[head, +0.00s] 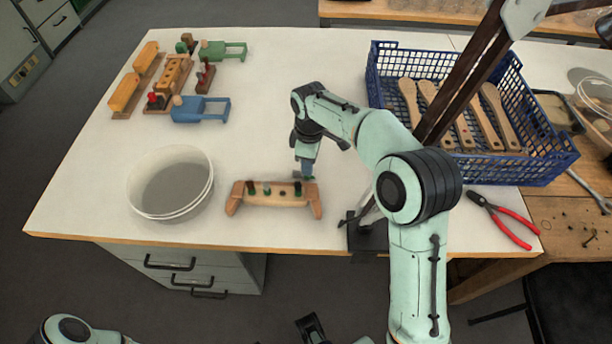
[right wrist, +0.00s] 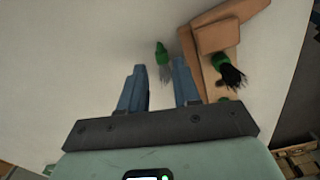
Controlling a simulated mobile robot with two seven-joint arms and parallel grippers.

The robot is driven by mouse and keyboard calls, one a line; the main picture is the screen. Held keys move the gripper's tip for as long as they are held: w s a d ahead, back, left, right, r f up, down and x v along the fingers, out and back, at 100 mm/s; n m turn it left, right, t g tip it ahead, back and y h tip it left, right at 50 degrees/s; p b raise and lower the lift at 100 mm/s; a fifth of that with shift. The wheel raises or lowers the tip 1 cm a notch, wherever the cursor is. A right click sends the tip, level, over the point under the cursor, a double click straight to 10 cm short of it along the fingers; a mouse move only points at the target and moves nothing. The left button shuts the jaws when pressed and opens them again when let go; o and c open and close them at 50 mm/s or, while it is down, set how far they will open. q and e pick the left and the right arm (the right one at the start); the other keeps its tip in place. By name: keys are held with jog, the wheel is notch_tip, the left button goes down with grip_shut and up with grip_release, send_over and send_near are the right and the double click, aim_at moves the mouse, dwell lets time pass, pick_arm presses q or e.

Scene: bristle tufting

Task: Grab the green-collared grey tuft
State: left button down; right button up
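In the right wrist view, the green-collared grey tuft (right wrist: 162,56) shows against the white tabletop, beside the wooden rack (right wrist: 205,72). It lies ahead of and between the two blue-grey fingers of my right gripper (right wrist: 160,85), which are open with nothing between them. A green-collared black tuft (right wrist: 230,70) sits at the rack in the right wrist view.
A white round tub (head: 172,183) stands left of the rack. A blue crate (head: 510,165) with wooden brush handles (head: 463,125) is at the right, with red pliers (head: 505,218) in front. Wooden blocks and coloured clamps (head: 205,109) sit back left. The tabletop between is clear.

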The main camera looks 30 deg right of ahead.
jog(key=f, duration=0.4)
jog(key=shift+w+a+f+b, duration=0.1)
jog(key=shift+a+f+b, duration=0.1)
jog(key=shift+a+b, duration=0.1)
grip_shut()
jog(key=shift+r, duration=0.1)
